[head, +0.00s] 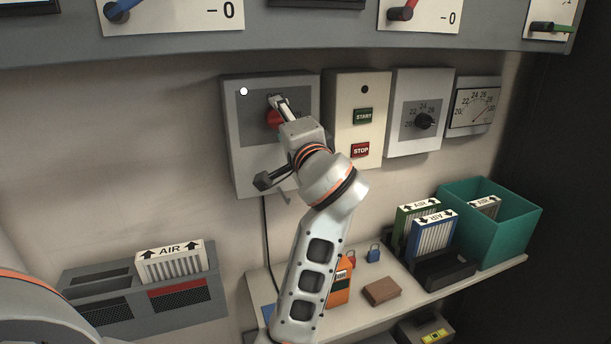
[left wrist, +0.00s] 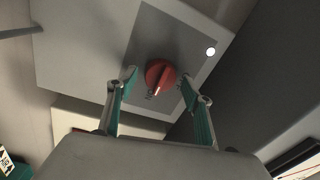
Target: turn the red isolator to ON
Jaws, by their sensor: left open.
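The red isolator is a round red knob (head: 272,119) on a grey plate of a light grey wall box (head: 246,165). In the head view my left gripper (head: 279,103) is in front of the knob and hides part of it. In the left wrist view the red knob (left wrist: 161,75) lies between the two open fingertips of my left gripper (left wrist: 158,80), one on each side. I see no clear contact. The knob has a pale pointer mark, which points toward partly hidden lettering at the plate's edge. My right gripper is not in view.
A white round spot (head: 243,91) shows on the box's upper left. Right of it are a START/STOP panel (head: 343,130), a dial box (head: 405,143) and a meter (head: 474,108). Below is a shelf (head: 405,296) with filters and a teal bin (head: 511,222). A grey overhang (head: 300,33) runs above.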

